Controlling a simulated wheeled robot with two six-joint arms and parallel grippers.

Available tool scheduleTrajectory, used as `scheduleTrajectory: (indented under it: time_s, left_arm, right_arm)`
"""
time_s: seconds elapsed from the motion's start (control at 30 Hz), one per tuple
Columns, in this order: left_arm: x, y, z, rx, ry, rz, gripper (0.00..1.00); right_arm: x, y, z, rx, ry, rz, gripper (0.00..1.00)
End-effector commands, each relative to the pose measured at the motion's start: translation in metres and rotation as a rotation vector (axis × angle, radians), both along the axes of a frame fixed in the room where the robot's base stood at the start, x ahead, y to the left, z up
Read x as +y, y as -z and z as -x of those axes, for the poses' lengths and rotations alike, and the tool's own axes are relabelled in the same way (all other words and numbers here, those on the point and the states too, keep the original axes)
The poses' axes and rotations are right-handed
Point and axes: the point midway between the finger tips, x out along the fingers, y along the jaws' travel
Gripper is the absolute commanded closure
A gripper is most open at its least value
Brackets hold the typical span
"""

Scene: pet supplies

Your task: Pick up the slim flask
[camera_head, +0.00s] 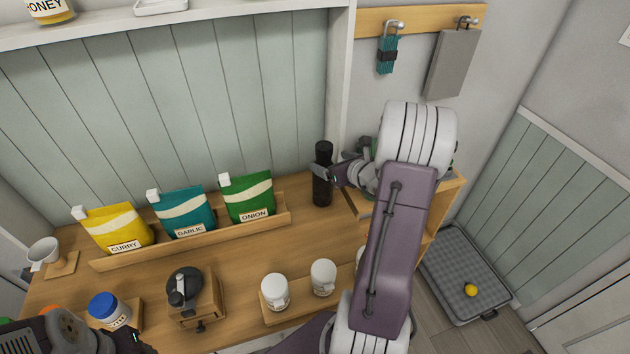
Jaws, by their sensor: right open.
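The slim flask (323,192) is black and stands upright at the back of the wooden counter, near its right end. My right gripper (325,170) is open, at the upper part of the flask. One finger shows across the flask's front; whether it touches cannot be told, and the other finger is hard to make out. Part of my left gripper (125,342) shows at the bottom left edge, far from the flask; its jaws cannot be made out.
Curry (117,228), garlic (184,212) and onion (248,197) pouches stand in a rack left of the flask. A grinder (190,296), a blue-lidded jar (110,309) and white jars (275,292) stand in front. A panelled wall is behind.

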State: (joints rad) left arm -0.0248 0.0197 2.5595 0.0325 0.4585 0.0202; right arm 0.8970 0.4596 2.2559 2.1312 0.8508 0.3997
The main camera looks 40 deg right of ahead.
Motion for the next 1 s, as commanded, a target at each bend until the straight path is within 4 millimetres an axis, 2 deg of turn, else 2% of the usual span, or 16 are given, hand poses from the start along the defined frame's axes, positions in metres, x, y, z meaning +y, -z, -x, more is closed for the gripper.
scheduleTrajectory:
  time_s: [0.03,0.3,0.47,0.7,0.87,1.0]
  left_arm:
    - [0.000,0.019,0.001,0.001,0.000,0.000,0.48]
    - [0.000,0.053,0.001,0.000,0.000,0.000,0.48]
    - [0.000,0.050,0.001,0.000,0.000,0.000,0.48]
    - [0.000,0.041,0.000,0.000,0.000,0.000,0.48]
    - [0.000,0.040,0.001,0.000,0.000,0.000,0.48]
    - [0.000,0.028,0.000,0.000,0.000,0.000,0.48]
  right_arm:
    - [0.000,0.019,0.000,0.000,0.000,0.000,0.12]
    - [0.000,0.052,0.000,0.000,0.000,0.001,0.12]
    - [0.000,0.051,0.000,0.000,-0.001,0.000,0.12]
    - [-0.003,0.064,-0.030,0.001,-0.002,-0.001,0.12]
    - [-0.004,0.068,-0.036,0.000,0.000,0.000,0.12]
    - [-0.007,0.074,-0.055,0.002,-0.003,-0.002,0.12]
